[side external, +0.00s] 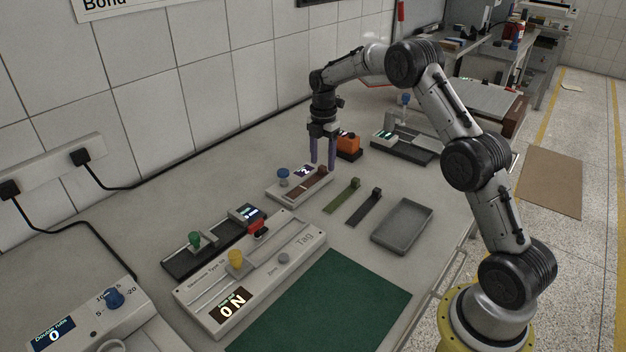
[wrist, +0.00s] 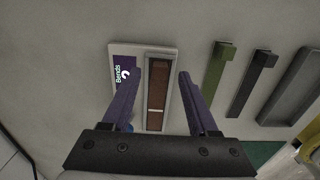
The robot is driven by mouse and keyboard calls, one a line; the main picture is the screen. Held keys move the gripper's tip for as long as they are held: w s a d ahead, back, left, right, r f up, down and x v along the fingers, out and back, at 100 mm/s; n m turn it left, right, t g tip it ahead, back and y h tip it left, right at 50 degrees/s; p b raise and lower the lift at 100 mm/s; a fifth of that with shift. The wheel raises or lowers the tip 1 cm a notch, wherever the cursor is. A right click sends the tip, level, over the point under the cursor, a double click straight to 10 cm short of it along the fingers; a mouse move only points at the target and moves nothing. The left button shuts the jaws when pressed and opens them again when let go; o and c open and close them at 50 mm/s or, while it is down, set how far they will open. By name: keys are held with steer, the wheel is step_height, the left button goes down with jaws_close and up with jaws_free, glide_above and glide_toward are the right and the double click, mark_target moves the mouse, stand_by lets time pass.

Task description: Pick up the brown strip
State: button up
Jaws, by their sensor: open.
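The brown strip (wrist: 158,88) lies lengthwise in a slot of a pale device with a purple "Bends" display (wrist: 124,76). In the side view the brown strip (side external: 308,186) sits on the same device, beside a blue knob (side external: 283,174). My gripper (side external: 323,168) is open and points down over the device's far end. In the wrist view its purple fingers (wrist: 160,73) stand apart on either side of the brown strip, with nothing held. I cannot tell exactly how high the fingertips are above the strip.
A green strip (side external: 342,196) and a dark grey strip (side external: 365,207) lie to the right, then a grey tray (side external: 402,226). An orange block (side external: 348,147) stands behind the gripper. Larger devices with knobs and a green mat (side external: 325,305) are nearer the camera.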

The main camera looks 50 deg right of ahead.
steer(key=shift+f, duration=0.75)
jaws_close()
steer(key=shift+r, duration=0.15)
